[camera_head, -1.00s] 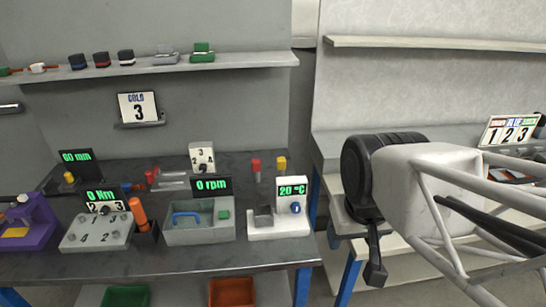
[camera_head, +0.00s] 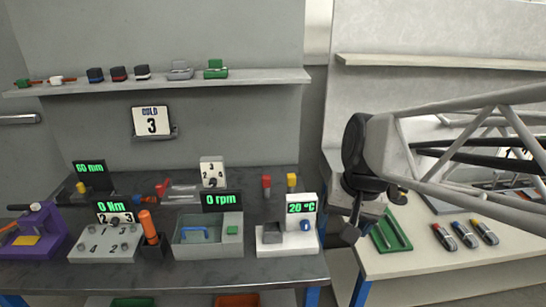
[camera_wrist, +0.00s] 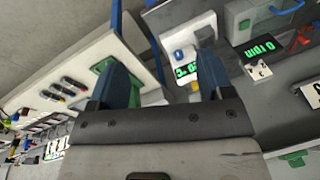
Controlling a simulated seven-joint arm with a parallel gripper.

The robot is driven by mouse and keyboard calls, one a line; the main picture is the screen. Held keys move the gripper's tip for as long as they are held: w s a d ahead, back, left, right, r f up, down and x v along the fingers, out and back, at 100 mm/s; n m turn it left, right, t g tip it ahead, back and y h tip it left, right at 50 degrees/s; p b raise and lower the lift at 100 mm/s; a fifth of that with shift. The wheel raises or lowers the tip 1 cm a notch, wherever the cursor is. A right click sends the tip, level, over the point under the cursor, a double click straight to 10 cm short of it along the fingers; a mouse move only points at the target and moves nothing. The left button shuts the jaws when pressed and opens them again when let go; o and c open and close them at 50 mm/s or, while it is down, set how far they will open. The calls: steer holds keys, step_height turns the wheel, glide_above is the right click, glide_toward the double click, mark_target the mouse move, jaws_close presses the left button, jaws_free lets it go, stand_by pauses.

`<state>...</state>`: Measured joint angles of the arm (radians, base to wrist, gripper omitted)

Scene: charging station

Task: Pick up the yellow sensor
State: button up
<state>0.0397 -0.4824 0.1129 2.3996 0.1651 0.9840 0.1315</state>
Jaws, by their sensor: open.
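A dark, short rod with a yellow end (camera_head: 484,232), which looks like the yellow sensor, lies on the pale right-hand table. It is the rightmost of three similar rods; the others have a blue end (camera_head: 463,235) and a red end (camera_head: 443,237). My gripper (camera_head: 368,218) is open, above the left edge of that table and left of the rods, apart from them. In the wrist view its two dark blue fingers (camera_wrist: 165,80) are spread with nothing held between them.
A green tray (camera_head: 391,230) lies on the right table between my gripper and the rods. The grey workbench (camera_head: 345,272) or its gap lies left; a white 20 °C device (camera_head: 285,240) stands there. A shelf (camera_head: 440,61) hangs above the right table. Bare tabletop surrounds the rods.

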steer(key=w+a+f+m+g+y, duration=0.1)
steer(key=w+m+y, duration=0.25)
steer(key=w, duration=1.05)
steer(key=m+t+y, duration=0.2)
steer(key=m+y, duration=0.5)
steer(key=m, duration=0.7)
glide_toward(291, 178)
steer(key=w+f, duration=0.1)
steer(key=w+a+f, duration=0.1)
steer(key=w, duration=0.1)
steer(key=shift+a+f, duration=0.15)
steer(key=shift+f, duration=0.05)
steer(key=shift+a, duration=0.1)
steer(key=shift+x, duration=1.2)
steer(key=shift+s+a+f, duration=0.1)
steer(key=shift+a, duration=0.05)
steer(key=shift+s+x, duration=0.15)
steer(key=shift+x, duration=1.1)
steer(key=shift+s+x, duration=0.1)
steer(key=shift+x, duration=1.1)
